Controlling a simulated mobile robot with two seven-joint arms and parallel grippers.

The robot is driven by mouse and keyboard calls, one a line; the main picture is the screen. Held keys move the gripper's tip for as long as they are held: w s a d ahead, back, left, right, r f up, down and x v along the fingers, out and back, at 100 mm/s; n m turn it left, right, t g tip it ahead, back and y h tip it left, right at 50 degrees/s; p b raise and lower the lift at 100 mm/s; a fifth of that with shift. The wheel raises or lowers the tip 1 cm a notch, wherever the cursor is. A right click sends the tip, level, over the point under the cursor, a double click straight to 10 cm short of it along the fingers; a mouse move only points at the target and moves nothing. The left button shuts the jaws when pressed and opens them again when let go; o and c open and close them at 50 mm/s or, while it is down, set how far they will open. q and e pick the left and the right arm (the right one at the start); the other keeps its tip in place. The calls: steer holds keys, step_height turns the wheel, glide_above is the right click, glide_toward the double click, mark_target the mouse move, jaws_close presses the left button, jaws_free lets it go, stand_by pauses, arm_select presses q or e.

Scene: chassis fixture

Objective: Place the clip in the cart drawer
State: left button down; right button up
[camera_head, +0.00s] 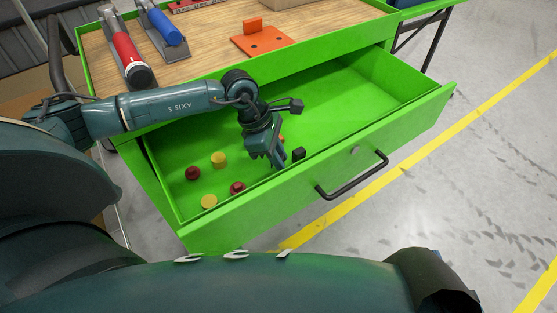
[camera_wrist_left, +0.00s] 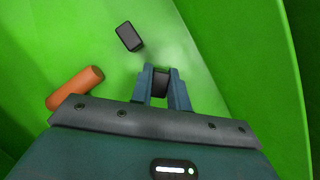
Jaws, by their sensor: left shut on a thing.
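My left gripper (camera_head: 276,164) reaches down into the open green drawer (camera_head: 345,105), low over its floor near the front wall. In the left wrist view, the left gripper (camera_wrist_left: 161,92) is shut on a small dark clip (camera_wrist_left: 161,82) between its fingertips. Most of this clip is hidden by the fingers. A second black block-like piece (camera_wrist_left: 129,37) lies on the drawer floor just beyond the fingers, apart from them. A black piece (camera_head: 299,154) also shows right of the fingers in the head view. My right gripper is not in view.
Several red and yellow round pieces (camera_head: 219,159) lie in the drawer's left part. An orange cylinder (camera_wrist_left: 76,88) lies left of the fingers. The drawer's right part is clear. A black handle (camera_head: 352,178) is on the front. Tools and an orange bracket (camera_head: 262,40) rest on the wooden top.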

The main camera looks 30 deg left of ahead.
arm_select(q)
steer(key=shift+f, duration=0.9)
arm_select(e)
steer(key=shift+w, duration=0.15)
arm_select(q)
steer(key=shift+f, duration=0.1)
steer(key=c, duration=1.3)
jaws_free()
steer(key=shift+c, duration=0.2)
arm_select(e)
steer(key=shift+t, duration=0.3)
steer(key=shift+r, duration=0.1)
arm_select(q)
steer(key=shift+a+r, duration=0.1)
steer(key=shift+r, duration=0.2)
steer(key=p+v, duration=0.2)
steer(key=v, duration=0.9)
steer(key=shift+a+r, duration=0.2)
steer(key=shift+r, duration=0.05)
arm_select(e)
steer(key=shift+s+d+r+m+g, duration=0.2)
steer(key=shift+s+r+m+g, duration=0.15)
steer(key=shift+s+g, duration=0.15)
